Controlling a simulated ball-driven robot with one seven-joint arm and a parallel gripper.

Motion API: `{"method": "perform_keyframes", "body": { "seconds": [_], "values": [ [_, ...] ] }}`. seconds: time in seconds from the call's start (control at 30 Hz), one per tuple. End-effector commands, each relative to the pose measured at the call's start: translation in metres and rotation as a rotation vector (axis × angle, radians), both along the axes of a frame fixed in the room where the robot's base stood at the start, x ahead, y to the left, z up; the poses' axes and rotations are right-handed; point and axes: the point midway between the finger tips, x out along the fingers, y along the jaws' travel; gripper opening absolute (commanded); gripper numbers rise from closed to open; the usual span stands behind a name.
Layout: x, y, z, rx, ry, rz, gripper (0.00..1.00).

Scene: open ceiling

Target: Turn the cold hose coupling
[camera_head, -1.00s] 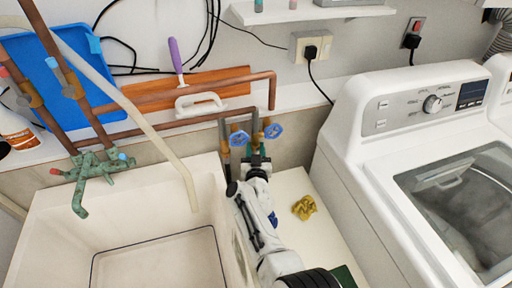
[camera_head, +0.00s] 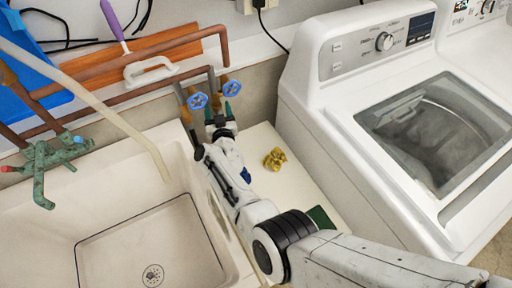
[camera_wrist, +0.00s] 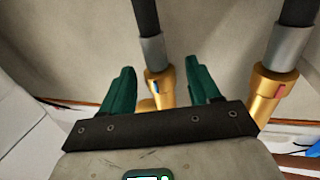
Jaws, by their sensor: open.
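My gripper (camera_wrist: 162,68) is open, with one green finger on each side of this blue-marked valve. The fingers look apart from it. A second brass valve with a red mark (camera_wrist: 265,92) and its own grey coupling (camera_wrist: 289,48) is to the right, outside the fingers. In the head view two blue valve handles (camera_head: 197,101) (camera_head: 231,88) show by the wall, with my gripper (camera_head: 221,112) at them. My gripper largely hides the couplings there.
The sink (camera_head: 110,215) is at left, with a green tap (camera_head: 45,165) and a pale hose (camera_head: 95,98) over it. Copper pipes (camera_head: 150,52) run along the wall. A washing machine (camera_head: 355,110) stands at right. A crumpled yellow thing (camera_head: 275,158) lies on the white surface between.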

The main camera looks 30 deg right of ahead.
Motion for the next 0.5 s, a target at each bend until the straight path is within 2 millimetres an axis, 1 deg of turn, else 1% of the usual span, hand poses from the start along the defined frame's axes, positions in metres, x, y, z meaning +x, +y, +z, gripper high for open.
{"method": "perform_keyframes", "body": {
  "seconds": [0.17,0.5],
  "values": [
    [0.0001,-0.0055,-0.0014,-0.005,-0.005,0.054,0.61],
    [0.0012,-0.0099,-0.0066,-0.003,-0.004,0.236,0.61]
  ]
}}
